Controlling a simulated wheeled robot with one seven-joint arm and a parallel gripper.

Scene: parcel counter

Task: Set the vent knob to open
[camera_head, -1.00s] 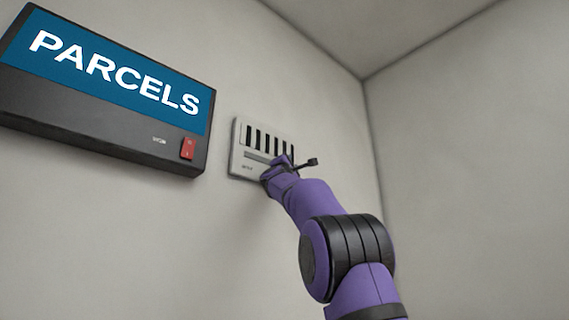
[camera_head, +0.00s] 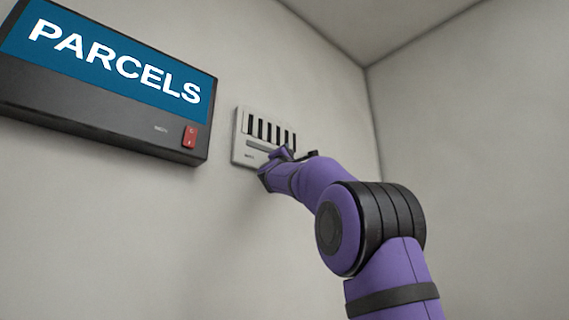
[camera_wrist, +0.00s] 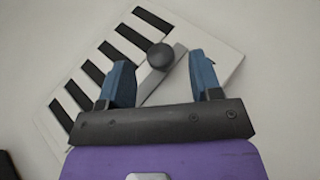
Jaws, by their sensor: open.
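The vent (camera_head: 250,130) is a pale plate with several dark slots, fixed to the wall right of the sign. It also shows tilted in the wrist view (camera_wrist: 221,62). Its dark round knob (camera_wrist: 160,57) stands on a grey slide track. In the head view my arm hides the knob. My gripper (camera_wrist: 162,72) is open, its two blue fingers pointing at the vent. The knob appears between the fingertips in the wrist view, nearer the middle; I cannot tell whether either finger touches it.
A PARCELS sign (camera_head: 100,75) with a dark lower casing and a red rocker switch (camera_head: 190,137) hangs left of the vent. The wall corner lies to the right. The wall below the vent is bare.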

